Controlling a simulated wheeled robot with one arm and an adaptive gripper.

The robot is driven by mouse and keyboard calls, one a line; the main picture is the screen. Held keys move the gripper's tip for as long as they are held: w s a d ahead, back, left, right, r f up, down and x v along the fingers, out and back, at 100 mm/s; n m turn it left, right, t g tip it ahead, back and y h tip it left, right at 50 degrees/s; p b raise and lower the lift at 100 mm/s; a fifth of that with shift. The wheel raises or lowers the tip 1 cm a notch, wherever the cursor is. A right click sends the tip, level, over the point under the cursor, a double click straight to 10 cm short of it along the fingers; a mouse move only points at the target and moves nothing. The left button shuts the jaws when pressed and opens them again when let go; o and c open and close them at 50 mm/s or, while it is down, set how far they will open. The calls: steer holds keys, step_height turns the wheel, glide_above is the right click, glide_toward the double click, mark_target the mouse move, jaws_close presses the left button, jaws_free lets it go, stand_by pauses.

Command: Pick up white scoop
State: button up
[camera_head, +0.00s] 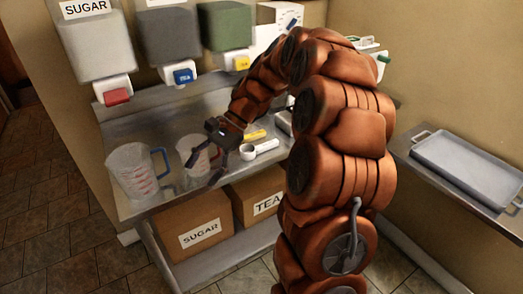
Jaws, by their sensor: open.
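The white scoop (260,148) lies on the metal counter (178,122), its handle pointing right and its round cup at the left end. My gripper (203,176) hangs over the counter's front part, left of the scoop and apart from it. Its dark fingers are spread and hold nothing. They partly cover a clear measuring cup (187,150) behind them. A yellow utensil (255,135) lies just behind the scoop.
A larger measuring jug (135,172) with a blue handle stands at the counter's left. Dispensers with red (117,96), blue (184,76) and yellow taps hang behind. Boxes (196,226) sit below. A tray (468,167) lies on the right-hand counter.

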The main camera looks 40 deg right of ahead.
steer(key=w+d+f+m+t+y, duration=0.1)
steer(key=w+d+f+m+t, duration=0.2)
steer(key=d, duration=0.4)
steer(key=w+d+f+m+t+y, duration=0.1)
steer(key=w+d+m, duration=0.2)
steer(key=w+d, duration=0.3)
steer(key=m+t+b, duration=0.1)
steer(key=m+t, duration=0.2)
steer(key=m, duration=0.2)
glide_toward(245, 151)
steer(key=a, duration=0.2)
steer(key=s, duration=0.1)
steer(key=shift+s+a+r, duration=0.1)
steer(key=shift+a+r, duration=0.15)
steer(key=shift+a, duration=0.15)
steer(key=shift+f+y, duration=0.1)
steer(key=shift+y, duration=0.2)
steer(key=shift+w+p+x, duration=0.2)
steer(key=shift+p+x, duration=0.6)
steer(key=shift+x, duration=3)
steer(key=c, duration=0.8)
steer(key=shift+o, duration=0.2)
